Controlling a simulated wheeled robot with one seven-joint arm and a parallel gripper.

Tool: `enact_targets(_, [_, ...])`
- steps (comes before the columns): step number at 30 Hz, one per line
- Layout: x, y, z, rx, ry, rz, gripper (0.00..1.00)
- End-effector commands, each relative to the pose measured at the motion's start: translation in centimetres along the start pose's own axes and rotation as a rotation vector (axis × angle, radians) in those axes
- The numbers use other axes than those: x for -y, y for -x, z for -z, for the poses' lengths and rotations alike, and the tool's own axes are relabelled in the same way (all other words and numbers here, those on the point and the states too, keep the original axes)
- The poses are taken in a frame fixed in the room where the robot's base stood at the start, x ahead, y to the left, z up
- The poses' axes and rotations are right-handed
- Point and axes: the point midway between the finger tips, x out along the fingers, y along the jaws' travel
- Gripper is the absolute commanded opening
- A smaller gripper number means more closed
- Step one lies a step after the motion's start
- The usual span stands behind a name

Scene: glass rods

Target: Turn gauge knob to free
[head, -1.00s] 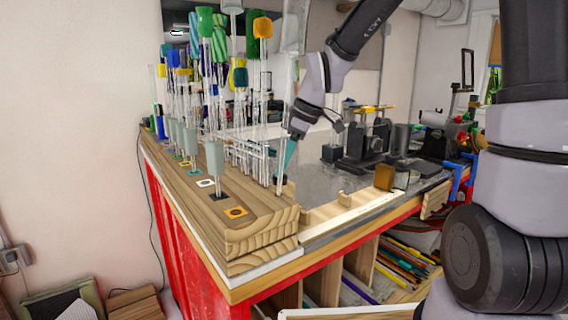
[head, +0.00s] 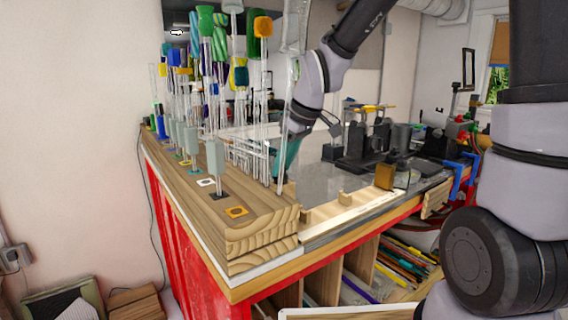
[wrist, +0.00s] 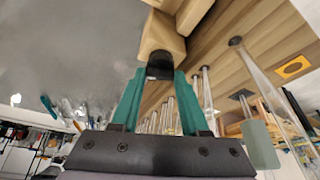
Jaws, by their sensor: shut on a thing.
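The gauge knob (wrist: 160,66) is a small dark, black piece at the end of a pale wooden block (wrist: 163,34) in the wrist view. My gripper (wrist: 160,76) has two teal fingers, one on each side of the knob, closed against it. In the head view my gripper (head: 286,157) is low over the bench, just right of the rod rack, partly behind glass rods. The knob itself is hidden there. I cannot read a setting or mark on the knob.
The wooden rack (head: 215,218) bears several upright glass rods (head: 268,110) with coloured tops, very near my gripper on its left. Dark equipment (head: 365,148) stands further right on the grey bench. A small wooden block (head: 384,176) sits near the front edge.

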Motion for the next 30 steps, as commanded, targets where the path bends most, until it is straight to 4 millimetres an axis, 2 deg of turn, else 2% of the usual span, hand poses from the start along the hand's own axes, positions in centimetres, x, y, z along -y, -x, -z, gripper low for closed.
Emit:
enact_targets(5, [-0.1, 0.0, 0.0, -0.001, 0.001, -0.001, 0.00])
enact_targets(6, [-0.1, 0.0, 0.0, -0.001, 0.001, -0.001, 0.52])
enact_targets(8, [-0.1, 0.0, 0.0, 0.000, 0.001, -0.001, 0.75])
enact_targets(20, [-0.1, 0.5, 0.0, 0.000, -0.001, -0.001, 0.75])
enact_targets(23, [-0.1, 1.8, 0.1, -0.002, -0.002, -0.004, 0.75])
enact_targets(30, [-0.1, 6.7, 0.1, -0.004, 0.001, -0.005, 0.75])
